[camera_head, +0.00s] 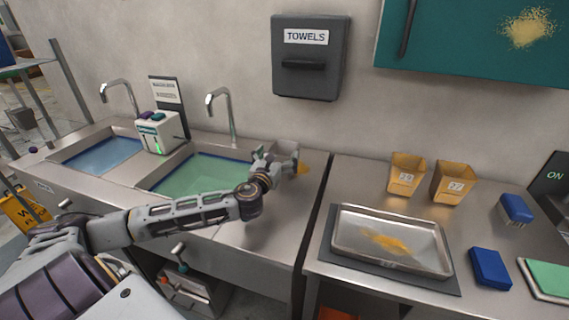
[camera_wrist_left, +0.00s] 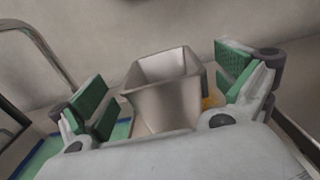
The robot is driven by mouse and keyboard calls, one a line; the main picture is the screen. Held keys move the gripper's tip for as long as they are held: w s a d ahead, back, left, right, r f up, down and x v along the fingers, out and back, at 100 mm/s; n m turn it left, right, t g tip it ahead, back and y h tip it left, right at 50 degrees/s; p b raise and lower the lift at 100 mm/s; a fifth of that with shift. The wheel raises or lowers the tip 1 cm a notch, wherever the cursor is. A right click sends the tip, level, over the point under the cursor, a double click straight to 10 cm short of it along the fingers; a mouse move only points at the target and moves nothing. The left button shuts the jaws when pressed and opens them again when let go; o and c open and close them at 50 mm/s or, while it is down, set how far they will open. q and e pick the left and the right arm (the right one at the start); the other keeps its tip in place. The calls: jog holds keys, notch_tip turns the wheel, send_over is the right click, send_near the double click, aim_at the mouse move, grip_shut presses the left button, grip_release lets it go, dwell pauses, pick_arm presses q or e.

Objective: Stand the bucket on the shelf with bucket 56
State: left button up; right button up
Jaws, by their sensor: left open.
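A grey metal bucket (camera_head: 287,150) stands on the steel counter at the right end of the sinks, near the wall; in the head view my gripper partly covers it. In the left wrist view the bucket (camera_wrist_left: 165,92) is upright between my fingers, its mouth facing up, with a gap on either side. My left gripper (camera_head: 272,160) is open around or just in front of it; it also shows in the left wrist view (camera_wrist_left: 168,95). No number is readable on this bucket. I see no bucket marked 56. My right gripper is out of view.
Two yellow numbered buckets (camera_head: 406,177) (camera_head: 452,184) stand on the right counter behind a metal tray (camera_head: 340,243) with yellow powder. A faucet (camera_head: 228,115) rises behind the right sink basin. A towel dispenser (camera_head: 311,80) hangs above.

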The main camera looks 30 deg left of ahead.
aim_at(284, 148)
pick_arm(q)
jog(key=shift+w, duration=0.15)
jog(key=shift+x, duration=2.45)
jog(key=shift+d+f, duration=0.15)
jog(key=shift+c, duration=0.4)
jog(key=c, duration=1.6)
jog(key=shift+c, duration=0.2)
